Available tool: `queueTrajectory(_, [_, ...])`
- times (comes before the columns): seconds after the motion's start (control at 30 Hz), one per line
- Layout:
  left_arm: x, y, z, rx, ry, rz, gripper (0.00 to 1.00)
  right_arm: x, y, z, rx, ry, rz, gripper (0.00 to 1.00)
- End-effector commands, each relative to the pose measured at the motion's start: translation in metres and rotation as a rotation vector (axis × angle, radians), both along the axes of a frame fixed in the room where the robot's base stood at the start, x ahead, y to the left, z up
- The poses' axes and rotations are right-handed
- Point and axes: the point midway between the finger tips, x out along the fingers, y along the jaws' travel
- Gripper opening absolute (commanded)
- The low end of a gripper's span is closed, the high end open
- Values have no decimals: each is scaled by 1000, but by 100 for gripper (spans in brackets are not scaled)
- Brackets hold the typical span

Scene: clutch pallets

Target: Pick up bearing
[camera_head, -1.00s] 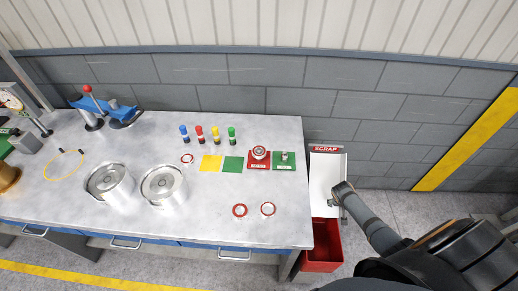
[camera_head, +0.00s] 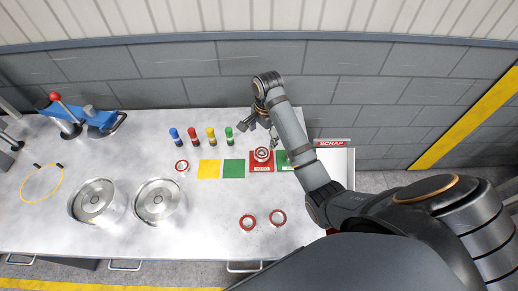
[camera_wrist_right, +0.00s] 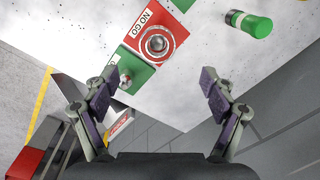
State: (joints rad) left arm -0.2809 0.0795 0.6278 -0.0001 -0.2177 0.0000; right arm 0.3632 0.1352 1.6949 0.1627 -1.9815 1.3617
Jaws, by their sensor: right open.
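Several ring-shaped bearings with red and white faces are on the metal table. Two lie near the front edge, a left one (camera_head: 248,222) and a right one (camera_head: 277,217). Another bearing (camera_head: 182,166) lies left of the yellow square. A round metal piece, apparently another bearing (camera_head: 262,154), sits on the red NO GO plate (camera_wrist_right: 134,24); it also shows in the wrist view (camera_wrist_right: 157,43). My right gripper (camera_head: 258,129) is open and empty above the table's back edge, behind the red plate. In the wrist view, its fingers (camera_wrist_right: 158,86) are wide apart. My left gripper is out of view.
A green plate (camera_wrist_right: 137,70) with a small post adjoins the red plate. The scrap chute (camera_head: 333,143) is at the right.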

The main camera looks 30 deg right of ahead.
Motion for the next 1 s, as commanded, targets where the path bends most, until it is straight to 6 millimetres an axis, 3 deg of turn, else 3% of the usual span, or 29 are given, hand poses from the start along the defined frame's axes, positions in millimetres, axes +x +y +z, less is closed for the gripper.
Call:
queueTrajectory(0.1, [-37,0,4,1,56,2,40,0,0,-21,0,5,0,84])
queueTrajectory(0.2, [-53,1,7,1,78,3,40,2,1,-35,0,3,1,84])
queueTrajectory(0.27, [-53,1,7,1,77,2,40,2,1,-40,0,1,2,84])
queueTrajectory(0.4, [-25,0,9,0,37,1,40,3,1,-44,0,1,2,84])
queueTrajectory(0.57, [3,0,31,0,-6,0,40,1,1,-63,-1,7,1,84])
queueTrajectory(0.73, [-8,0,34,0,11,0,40,4,1,-91,-1,2,2,84])
queueTrajectory(0.9, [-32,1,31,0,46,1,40,4,1,-96,-1,0,3,84])
queueTrajectory(1.0, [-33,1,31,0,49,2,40,4,1,-96,-1,0,3,83])
